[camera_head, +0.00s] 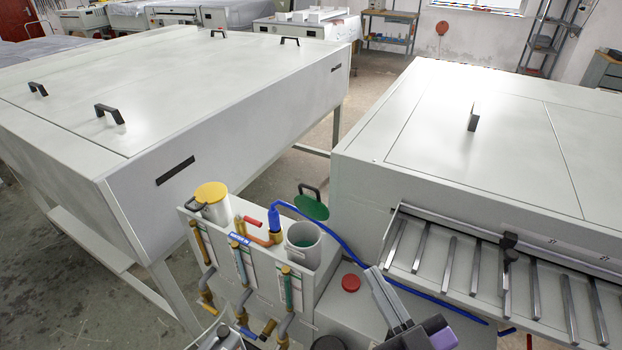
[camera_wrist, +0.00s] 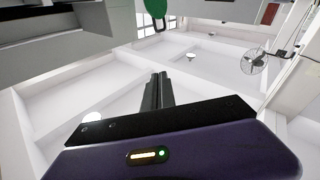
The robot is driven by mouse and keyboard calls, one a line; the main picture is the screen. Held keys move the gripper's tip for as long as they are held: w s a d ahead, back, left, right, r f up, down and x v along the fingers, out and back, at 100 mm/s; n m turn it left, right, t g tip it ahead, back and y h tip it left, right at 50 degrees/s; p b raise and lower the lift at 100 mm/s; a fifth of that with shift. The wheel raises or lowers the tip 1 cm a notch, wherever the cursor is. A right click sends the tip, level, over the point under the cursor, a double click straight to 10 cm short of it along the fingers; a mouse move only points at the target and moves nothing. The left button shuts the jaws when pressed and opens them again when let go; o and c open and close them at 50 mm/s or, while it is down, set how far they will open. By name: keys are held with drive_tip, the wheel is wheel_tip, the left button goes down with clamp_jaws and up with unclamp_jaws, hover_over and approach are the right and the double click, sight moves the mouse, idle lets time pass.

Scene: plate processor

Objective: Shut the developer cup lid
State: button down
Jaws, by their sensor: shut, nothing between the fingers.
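An open grey cup (camera_head: 303,242) with green inside sits at the right end of the plumbing unit. Its round green lid (camera_head: 312,207) stands raised at the cup's far side, with a dark handle on it. A green piece, likely this lid, shows at the top edge of the wrist view (camera_wrist: 155,8). A second cup (camera_head: 216,211) on the left is covered by a yellow lid (camera_head: 211,192). No label naming the developer cup is readable. My gripper (camera_head: 374,274) is shut and empty, to the right of and nearer than the open cup; its fingers also show together in the wrist view (camera_wrist: 159,78).
A blue hose (camera_head: 345,243) runs from beside the open cup to the right, behind my gripper. A red round knob (camera_head: 351,283) lies between cup and gripper. Valved pipes (camera_head: 240,262) line the unit's front. Large machine housings (camera_head: 240,110) stand left and right.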

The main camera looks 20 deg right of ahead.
drive_tip(key=w+d+r+m+g+h+b, duration=0.15)
drive_tip(key=w+r+m+g+h, duration=0.35)
drive_tip(key=w, duration=0.8)
drive_tip(key=w+d+r+m+b, duration=0.1)
drive_tip(key=w+d+r+m, duration=0.15)
drive_tip(key=w+r, duration=0.65)
drive_tip(key=w+d+r+m+g+h+b, duration=0.1)
drive_tip(key=w+d+r+m+g+h, duration=0.2)
drive_tip(key=w, duration=1.3)
drive_tip(key=m+g+y+p, duration=0.2)
drive_tip(key=g+y, duration=0.2)
drive_tip(key=g, duration=0.5)
hover_over(311, 197)
drive_tip(key=f, duration=1.5)
drive_tip(key=shift+w+d+f, duration=0.15)
drive_tip(key=shift+w+f, duration=0.15)
